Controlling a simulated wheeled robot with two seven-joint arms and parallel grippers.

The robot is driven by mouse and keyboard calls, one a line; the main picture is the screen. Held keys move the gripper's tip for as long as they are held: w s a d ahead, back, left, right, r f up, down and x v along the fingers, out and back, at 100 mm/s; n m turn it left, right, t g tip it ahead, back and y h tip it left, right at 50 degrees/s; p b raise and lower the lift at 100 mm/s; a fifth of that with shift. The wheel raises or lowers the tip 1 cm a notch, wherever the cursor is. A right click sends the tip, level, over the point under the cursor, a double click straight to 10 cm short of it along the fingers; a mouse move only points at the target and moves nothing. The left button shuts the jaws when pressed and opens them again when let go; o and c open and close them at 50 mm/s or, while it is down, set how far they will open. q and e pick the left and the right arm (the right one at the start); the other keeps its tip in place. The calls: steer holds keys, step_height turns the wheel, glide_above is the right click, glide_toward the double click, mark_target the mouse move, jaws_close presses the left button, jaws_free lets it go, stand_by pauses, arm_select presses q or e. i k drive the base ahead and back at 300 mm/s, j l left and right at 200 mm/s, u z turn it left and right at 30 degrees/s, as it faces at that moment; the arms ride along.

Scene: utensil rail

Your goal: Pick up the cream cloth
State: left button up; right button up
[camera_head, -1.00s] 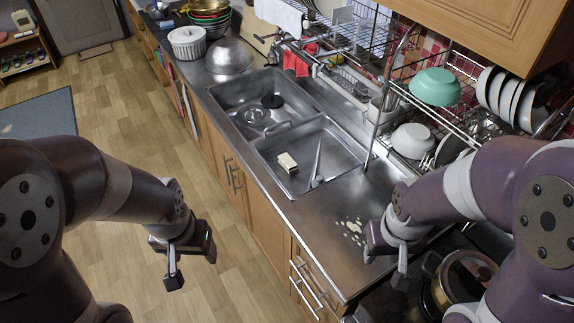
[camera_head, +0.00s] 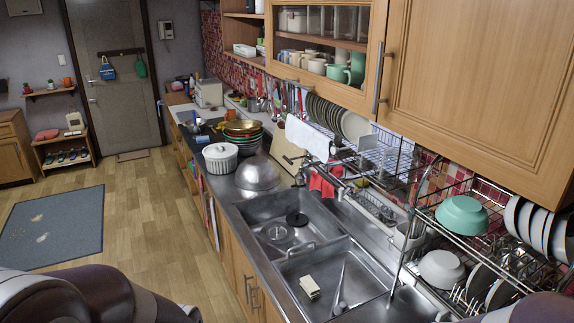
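A pale, cream-white cloth (camera_head: 308,138) hangs over the rail at the front of the dish rack, above the counter behind the sink. Its lower edge hangs free. A red cloth (camera_head: 322,182) hangs lower, just below and to its right. Neither of my grippers is in view; only upper parts of my arms show along the bottom edge.
The double sink (camera_head: 300,262) holds a small cream block (camera_head: 310,287). A metal dome (camera_head: 257,174), a white lidded pot (camera_head: 220,158) and stacked bowls (camera_head: 242,136) stand left of the cloth. Wall cabinets (camera_head: 480,75) overhang the right. The floor at left is open.

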mark_target(310, 287)
steer(key=i+j+u, duration=0.15)
steer(key=i+j, duration=0.35)
steer(key=i+j+u, duration=0.2)
steer(key=i+j, duration=0.2)
steer(key=i, duration=0.25)
